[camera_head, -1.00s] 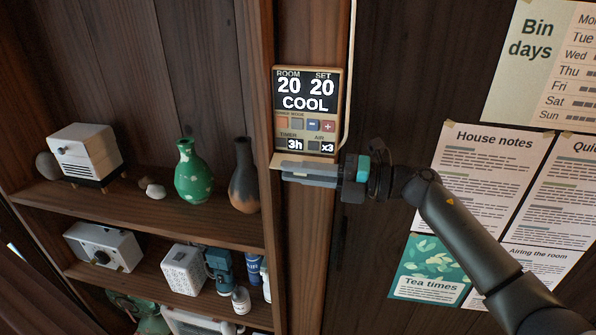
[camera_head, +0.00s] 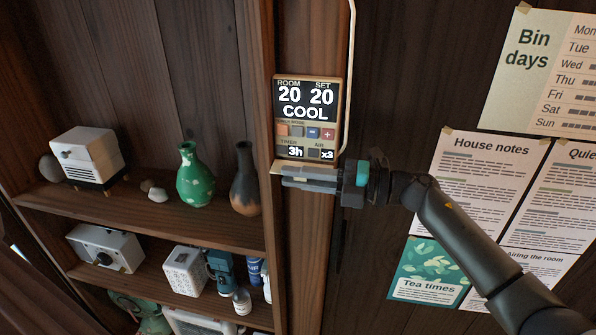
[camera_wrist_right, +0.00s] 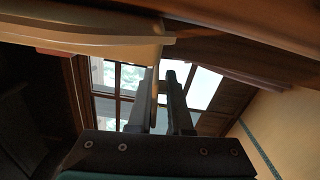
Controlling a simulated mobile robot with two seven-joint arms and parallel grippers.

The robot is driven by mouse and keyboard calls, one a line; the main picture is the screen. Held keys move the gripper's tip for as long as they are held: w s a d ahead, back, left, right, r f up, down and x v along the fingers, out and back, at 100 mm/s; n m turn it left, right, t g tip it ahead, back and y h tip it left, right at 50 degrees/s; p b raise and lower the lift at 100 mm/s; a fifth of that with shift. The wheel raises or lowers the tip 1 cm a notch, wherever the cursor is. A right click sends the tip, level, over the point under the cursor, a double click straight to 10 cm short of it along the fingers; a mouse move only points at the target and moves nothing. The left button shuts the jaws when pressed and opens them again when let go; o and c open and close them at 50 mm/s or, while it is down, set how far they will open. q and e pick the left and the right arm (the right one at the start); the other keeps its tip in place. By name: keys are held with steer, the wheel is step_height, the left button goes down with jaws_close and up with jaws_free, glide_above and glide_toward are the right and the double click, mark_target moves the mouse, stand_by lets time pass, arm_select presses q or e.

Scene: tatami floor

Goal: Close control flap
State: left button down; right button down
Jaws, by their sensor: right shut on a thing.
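The control panel (camera_head: 308,115) is on a wooden post, with a lit display reading room 20, set 20, COOL, and buttons below it. Its beige flap (camera_head: 278,165) hangs open at the panel's lower edge, leaving the buttons bare. My right gripper (camera_head: 287,176) is at that lower edge, its fingers pointing left and close together on the flap. In the right wrist view a pale beige body (camera_wrist_right: 90,45), likely the panel or flap, is above and left of the fingers (camera_wrist_right: 168,85); the exact contact is hard to see. My left gripper is out of view.
Shelves at left hold a white box (camera_head: 88,157), a green vase (camera_head: 194,175) and a dark vase (camera_head: 245,178). A pale cable (camera_head: 348,80) runs along the panel's right side. Paper notices (camera_head: 487,185) are on the dark wall at right.

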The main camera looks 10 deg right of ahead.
steer(key=m+p, duration=0.1)
steer(key=r+m+p, duration=0.1)
steer(key=m+p, duration=0.1)
steer(key=shift+s+p, duration=0.1)
steer(key=shift+p, duration=0.2)
steer(key=shift+r+m+p, duration=0.25)
steer(key=shift+m+p, duration=1)
steer(key=shift+m, duration=0.05)
steer(key=c, duration=1.1)
jaws_free()
steer(key=shift+c, duration=0.2)
steer(key=shift+o, duration=1.2)
steer(key=shift+r, duration=0.1)
